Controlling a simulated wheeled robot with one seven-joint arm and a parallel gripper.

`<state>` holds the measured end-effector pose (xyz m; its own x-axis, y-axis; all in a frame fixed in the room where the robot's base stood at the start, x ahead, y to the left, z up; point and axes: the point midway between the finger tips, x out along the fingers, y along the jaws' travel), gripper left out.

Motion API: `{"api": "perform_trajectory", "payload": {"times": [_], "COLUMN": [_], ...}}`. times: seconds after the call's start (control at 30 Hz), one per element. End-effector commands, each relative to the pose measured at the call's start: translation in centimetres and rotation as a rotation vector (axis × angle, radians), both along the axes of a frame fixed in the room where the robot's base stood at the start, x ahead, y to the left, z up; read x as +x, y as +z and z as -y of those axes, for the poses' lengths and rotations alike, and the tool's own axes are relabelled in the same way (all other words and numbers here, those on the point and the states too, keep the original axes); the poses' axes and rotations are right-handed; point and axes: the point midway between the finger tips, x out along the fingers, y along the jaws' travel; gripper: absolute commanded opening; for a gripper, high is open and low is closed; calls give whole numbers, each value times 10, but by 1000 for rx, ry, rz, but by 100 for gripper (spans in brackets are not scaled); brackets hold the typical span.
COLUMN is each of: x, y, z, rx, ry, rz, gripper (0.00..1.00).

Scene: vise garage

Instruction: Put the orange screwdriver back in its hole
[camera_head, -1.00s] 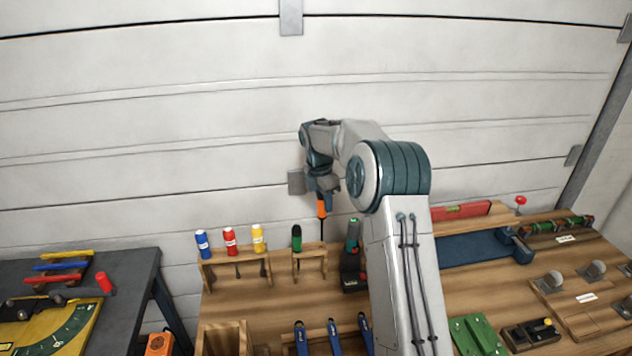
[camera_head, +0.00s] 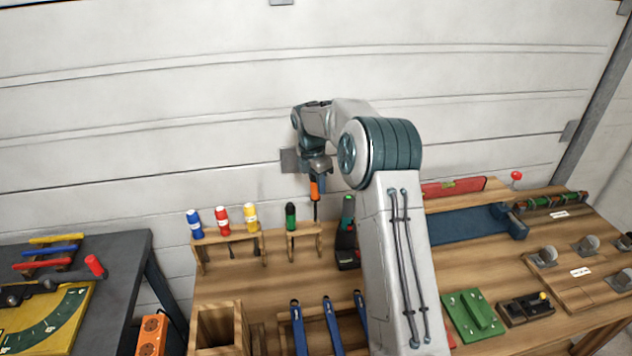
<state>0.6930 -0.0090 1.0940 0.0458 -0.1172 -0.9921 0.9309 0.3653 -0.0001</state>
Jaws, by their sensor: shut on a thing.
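My gripper (camera_head: 315,178) is shut on the orange screwdriver (camera_head: 314,190) and holds it upright, shaft down. The shaft tip is close to the right part of the small wooden holder (camera_head: 304,231) on the bench; I cannot tell whether it is above, behind or in a hole. A green-handled screwdriver (camera_head: 291,216) stands in the left part of that holder. My forearm hides part of the bench to the right.
A wooden rack (camera_head: 229,240) left of the holder carries blue (camera_head: 195,223), red (camera_head: 222,220) and yellow (camera_head: 250,217) screwdrivers. A dark tool with green and red parts (camera_head: 347,235) stands close on the right. An open wooden box (camera_head: 221,326) is in front.

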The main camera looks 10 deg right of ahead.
Motion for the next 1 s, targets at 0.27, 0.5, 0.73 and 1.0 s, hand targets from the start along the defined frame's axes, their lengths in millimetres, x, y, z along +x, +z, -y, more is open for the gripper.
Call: {"api": "perform_trajectory", "payload": {"times": [0.27, 0.5, 0.73, 1.0], "x": [0, 0, 0, 0], "y": [-1, -2, -8, -25], "z": [-1, -1, 0, -1], "rx": [0, 0, 0, 0], "ry": [-1, -1, -1, -1], "rz": [-1, 0, 0, -1], "gripper": [2, 2, 2, 2]}}
